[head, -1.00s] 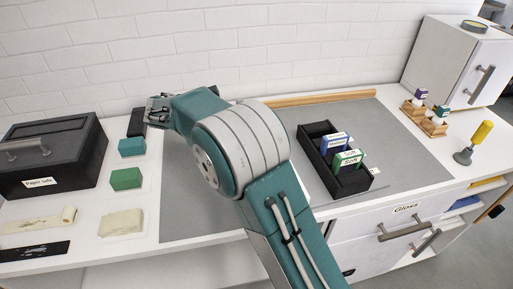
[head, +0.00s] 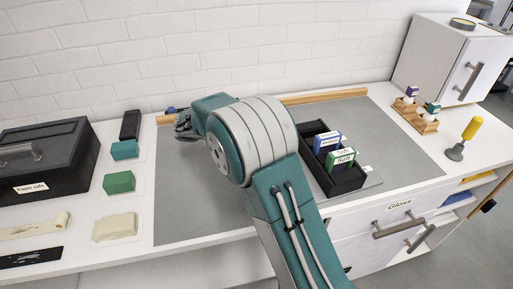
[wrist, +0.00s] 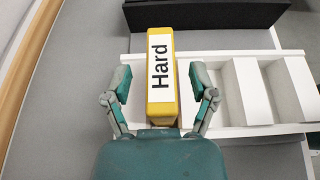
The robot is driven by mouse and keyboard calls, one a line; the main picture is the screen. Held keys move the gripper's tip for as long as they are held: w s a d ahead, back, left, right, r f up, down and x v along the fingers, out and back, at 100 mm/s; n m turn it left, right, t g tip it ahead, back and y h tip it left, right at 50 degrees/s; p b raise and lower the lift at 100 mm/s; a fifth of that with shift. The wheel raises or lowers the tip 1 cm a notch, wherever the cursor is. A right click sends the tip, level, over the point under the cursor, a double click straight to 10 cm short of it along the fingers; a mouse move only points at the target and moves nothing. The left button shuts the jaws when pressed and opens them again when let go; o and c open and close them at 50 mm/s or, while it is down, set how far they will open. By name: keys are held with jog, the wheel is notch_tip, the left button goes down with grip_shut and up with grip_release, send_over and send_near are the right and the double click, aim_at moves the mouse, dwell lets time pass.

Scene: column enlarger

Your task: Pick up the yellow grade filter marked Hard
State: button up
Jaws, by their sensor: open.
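The yellow grade filter marked Hard (wrist: 161,80) stands in a white slotted rack (wrist: 235,90) in the wrist view, its label facing the camera. My gripper (wrist: 160,88) is open, with one finger on each side of the filter and a gap showing on both sides. I cannot tell how far down the fingers reach beside it. In the head view my gripper (head: 184,125) is near the back left of the grey mat, partly behind my arm. The yellow filter does not show there.
In the head view a black box (head: 352,184) holds a blue filter (head: 327,143) and a green filter marked Soft (head: 342,159). A black paper safe (head: 45,165) and colored blocks stand at left. A wooden strip (head: 325,96) runs along the wall. The mat's front left is clear.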

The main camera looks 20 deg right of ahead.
jog(key=shift+d+f, duration=0.2)
jog(key=shift+d, duration=0.25)
grip_shut()
jog(key=shift+r, duration=0.6)
notch_tip(320, 180, up, 2)
jog(key=shift+r, duration=0.1)
jog(key=s+r, duration=0.9)
jog(key=s, duration=0.5)
jog(key=shift+r, duration=0.35)
